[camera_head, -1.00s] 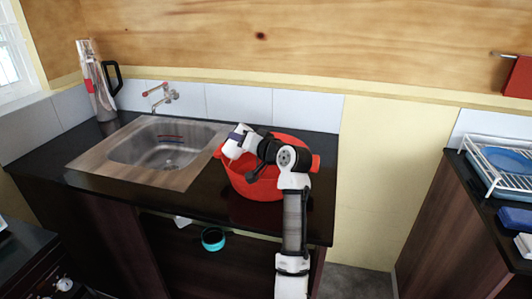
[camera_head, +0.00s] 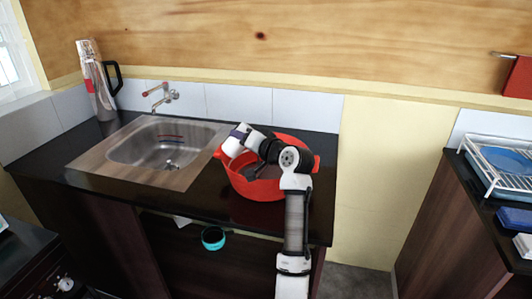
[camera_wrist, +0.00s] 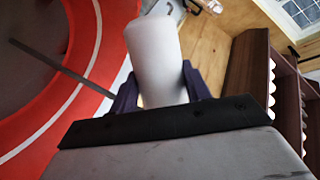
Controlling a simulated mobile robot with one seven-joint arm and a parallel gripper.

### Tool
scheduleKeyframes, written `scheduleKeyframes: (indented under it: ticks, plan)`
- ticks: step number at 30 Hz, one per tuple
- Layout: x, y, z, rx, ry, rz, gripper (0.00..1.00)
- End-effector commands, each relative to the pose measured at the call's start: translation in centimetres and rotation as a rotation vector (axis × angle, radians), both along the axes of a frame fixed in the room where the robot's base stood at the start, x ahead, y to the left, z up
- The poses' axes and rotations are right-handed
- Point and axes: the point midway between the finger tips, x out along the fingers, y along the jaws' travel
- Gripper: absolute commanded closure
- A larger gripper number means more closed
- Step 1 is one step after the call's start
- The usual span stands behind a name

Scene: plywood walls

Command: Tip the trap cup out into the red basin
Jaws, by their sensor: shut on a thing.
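The trap cup (camera_wrist: 153,55) is a plain white cylinder in the wrist view, between the purple fingers of my gripper (camera_wrist: 158,92). My gripper is shut on it. In the head view, my gripper (camera_head: 242,133) holds the white cup (camera_head: 234,143) over the left rim of the red basin (camera_head: 262,187). The cup looks tilted; its mouth and contents cannot be made out. The basin stands on the dark counter right of the sink, and my arm hides part of it. Its red wall (camera_wrist: 95,85) also fills the left of the wrist view.
A steel sink (camera_head: 165,150) with a wall tap (camera_head: 163,95) is left of the basin. A tall jug (camera_head: 97,80) stands in the back corner. A teal ring-shaped thing (camera_head: 213,238) is in the open cupboard below. A dish rack (camera_head: 500,165) is at right.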

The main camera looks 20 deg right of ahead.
Motion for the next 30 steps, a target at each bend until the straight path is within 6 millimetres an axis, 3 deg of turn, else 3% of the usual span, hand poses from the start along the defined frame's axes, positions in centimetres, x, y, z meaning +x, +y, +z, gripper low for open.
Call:
scheduleKeyframes:
  ticks: [30]
  plan:
    - [0.0,-0.01,-0.59,0.112,0.002,-0.001,0.81]
